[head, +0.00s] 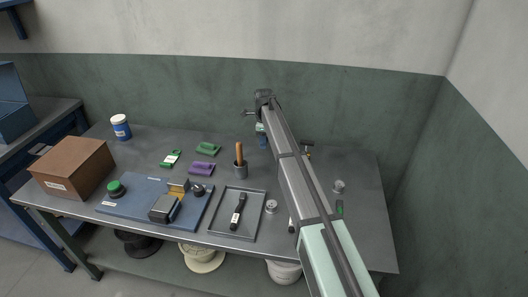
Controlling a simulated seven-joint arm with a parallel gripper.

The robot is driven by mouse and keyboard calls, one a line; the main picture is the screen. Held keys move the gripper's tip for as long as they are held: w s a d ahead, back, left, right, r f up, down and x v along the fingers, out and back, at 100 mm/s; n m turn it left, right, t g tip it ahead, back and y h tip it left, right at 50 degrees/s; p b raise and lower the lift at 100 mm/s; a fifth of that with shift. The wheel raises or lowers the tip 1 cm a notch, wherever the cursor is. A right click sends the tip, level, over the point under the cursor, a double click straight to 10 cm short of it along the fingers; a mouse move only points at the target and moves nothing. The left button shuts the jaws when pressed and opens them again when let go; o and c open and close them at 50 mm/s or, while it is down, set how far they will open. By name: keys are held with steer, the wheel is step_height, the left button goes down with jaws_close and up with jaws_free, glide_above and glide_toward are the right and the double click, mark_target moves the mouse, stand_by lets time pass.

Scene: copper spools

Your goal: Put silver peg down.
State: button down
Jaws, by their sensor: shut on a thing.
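My arm reaches from the bottom right over the table to its back. My gripper (262,131) is small and partly covered by my arm, near the back edge of the table. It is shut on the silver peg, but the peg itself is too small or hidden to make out. I cannot tell how far it is above the table (360,225).
A grey tray (222,229) holds a black tool. Small silver pieces lie beside the tray (271,206) and at right (338,186). A blue board (135,207) and brown box (75,166) fill the left.

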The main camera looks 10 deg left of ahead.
mark_target(264, 157)
steer(key=shift+f, duration=2.55)
steer(key=shift+f, duration=0.15)
steer(key=c, duration=0.9)
jaws_free()
step_height(264, 157, up, 12)
steer(key=shift+r, duration=0.2)
